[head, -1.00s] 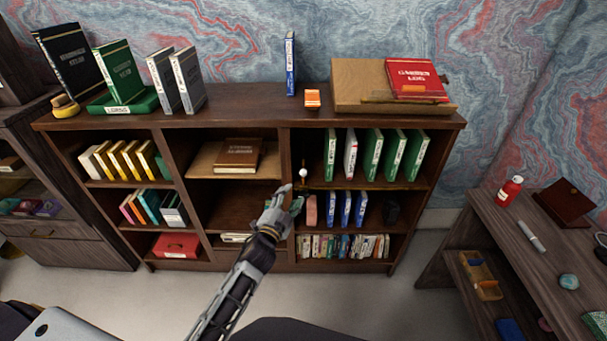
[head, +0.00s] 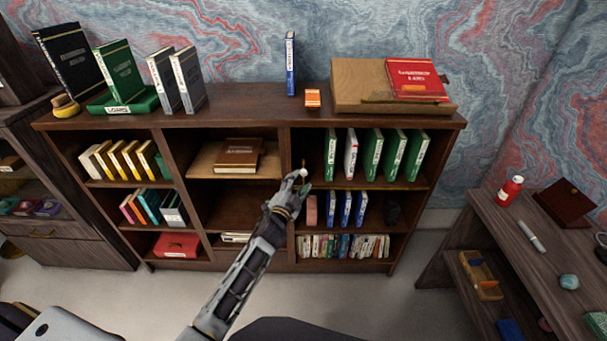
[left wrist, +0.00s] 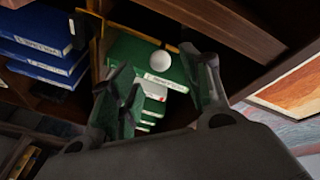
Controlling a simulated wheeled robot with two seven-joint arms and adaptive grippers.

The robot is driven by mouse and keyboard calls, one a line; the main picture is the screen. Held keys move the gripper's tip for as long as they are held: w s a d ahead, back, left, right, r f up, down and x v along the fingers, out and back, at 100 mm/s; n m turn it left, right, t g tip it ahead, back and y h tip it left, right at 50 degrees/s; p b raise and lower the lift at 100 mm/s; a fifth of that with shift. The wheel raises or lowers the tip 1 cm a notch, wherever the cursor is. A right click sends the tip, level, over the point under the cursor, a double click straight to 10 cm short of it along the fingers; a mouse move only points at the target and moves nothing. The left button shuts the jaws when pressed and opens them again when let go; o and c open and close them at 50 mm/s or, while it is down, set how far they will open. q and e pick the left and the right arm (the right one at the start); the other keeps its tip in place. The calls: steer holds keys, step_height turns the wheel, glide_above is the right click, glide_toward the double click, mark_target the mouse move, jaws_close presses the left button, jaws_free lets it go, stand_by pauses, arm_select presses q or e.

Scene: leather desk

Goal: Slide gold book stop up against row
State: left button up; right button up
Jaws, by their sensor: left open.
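The gold book stop appears as a thin upright gold piece (head: 303,163) with a white ball (head: 303,173), on the right bay's upper shelf, left of a row of green and white books (head: 375,155). A gap lies between it and the first green book. My left gripper (head: 300,184) is at the shelf front, close to the ball and partly covering the stop's lower part. In the left wrist view, the open fingers (left wrist: 163,88) stand either side of the white ball (left wrist: 161,61), green books behind. I cannot tell whether they touch the stop. My right gripper is not in view.
The shelf board edge (head: 370,186) runs just below the row. Blue books (head: 346,209) and a pinkish block (head: 311,210) stand on the shelf below. The divider (head: 285,160) is close on the left. A desk (head: 500,240) stands at the right.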

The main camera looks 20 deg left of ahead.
mark_target(302, 175)
arm_select(q)
steer(key=shift+w+d, duration=0.2)
steer(key=shift+w, duration=2.85)
jaws_close()
